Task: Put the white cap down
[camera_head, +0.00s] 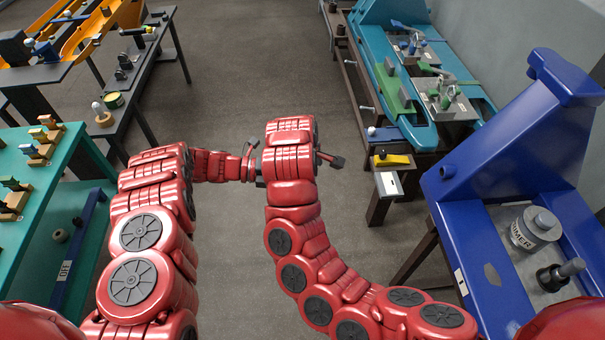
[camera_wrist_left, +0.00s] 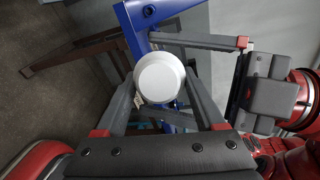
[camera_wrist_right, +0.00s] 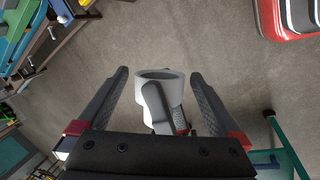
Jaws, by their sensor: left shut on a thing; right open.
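The white cap (camera_wrist_left: 160,78) is a round white piece between the fingertips of my left gripper (camera_wrist_left: 158,72), which is shut on it. In the right wrist view the cap (camera_wrist_right: 174,84) shows a hollow, open side, with a grey finger of the left gripper across part of it. My right gripper (camera_wrist_right: 160,73) is open, its two fingers apart on either side of the cap in that view. In the head view my arms meet near the middle and the cap is hidden.
A blue frame (camera_head: 510,150) stands at the right with a grey cylinder (camera_head: 535,229) in its tray. A teal table (camera_head: 35,235) with small wooden pieces is at the left. A teal stand (camera_head: 385,60) is at the back right. The floor (camera_head: 255,60) beyond my arms is clear.

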